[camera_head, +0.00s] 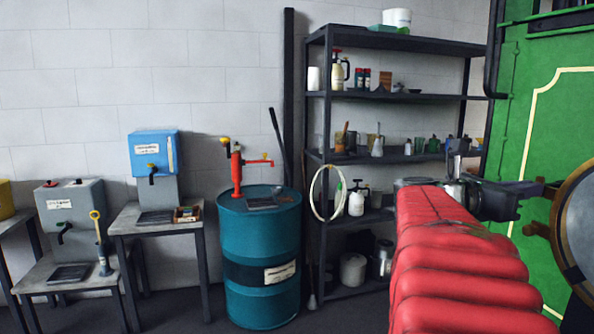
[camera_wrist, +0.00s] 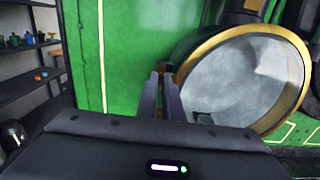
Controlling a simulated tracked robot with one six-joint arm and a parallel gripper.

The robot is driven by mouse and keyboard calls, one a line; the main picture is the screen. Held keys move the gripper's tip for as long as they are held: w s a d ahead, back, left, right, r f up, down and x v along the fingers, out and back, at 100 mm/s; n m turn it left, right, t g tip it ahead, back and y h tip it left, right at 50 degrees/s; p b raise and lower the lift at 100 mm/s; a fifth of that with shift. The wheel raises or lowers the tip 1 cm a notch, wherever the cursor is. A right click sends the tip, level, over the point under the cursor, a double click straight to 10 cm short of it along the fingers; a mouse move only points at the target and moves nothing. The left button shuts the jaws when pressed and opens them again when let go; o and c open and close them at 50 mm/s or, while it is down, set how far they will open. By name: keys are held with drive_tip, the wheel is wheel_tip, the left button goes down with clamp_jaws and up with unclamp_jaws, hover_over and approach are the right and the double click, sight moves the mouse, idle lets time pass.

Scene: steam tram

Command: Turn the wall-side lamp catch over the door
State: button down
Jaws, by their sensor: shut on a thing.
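The round lamp door (camera_head: 582,235) with its brass rim and grey glass is at the right edge of the head view, partly cut off. It fills the right of the wrist view (camera_wrist: 240,75). My gripper (camera_head: 543,188) reaches to the lamp's left, wall-side edge. In the wrist view my gripper (camera_wrist: 165,76) has its two fingers close together, shut on the small dark catch at that edge. The fingers hide most of the catch, so its angle cannot be told. A brass piece (camera_head: 537,229) sticks out lower on the rim.
The green tram panel (camera_head: 545,110) with cream lining stands behind the lamp. A dark shelf rack (camera_head: 420,158) with cans and bottles is left of it. A teal drum (camera_head: 258,255) and two small tables stand along the wall. The floor at lower left is clear.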

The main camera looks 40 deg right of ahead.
drive_tip(key=shift+m, duration=0.4)
drive_tip(key=shift+s+f+m, duration=0.1)
drive_tip(key=shift+s+m, duration=0.05)
drive_tip(key=shift+m, duration=4.15)
drive_tip(key=shift+s+f+m, duration=0.1)
drive_tip(key=shift+m, duration=4.2)
drive_tip(key=shift+r, duration=0.1)
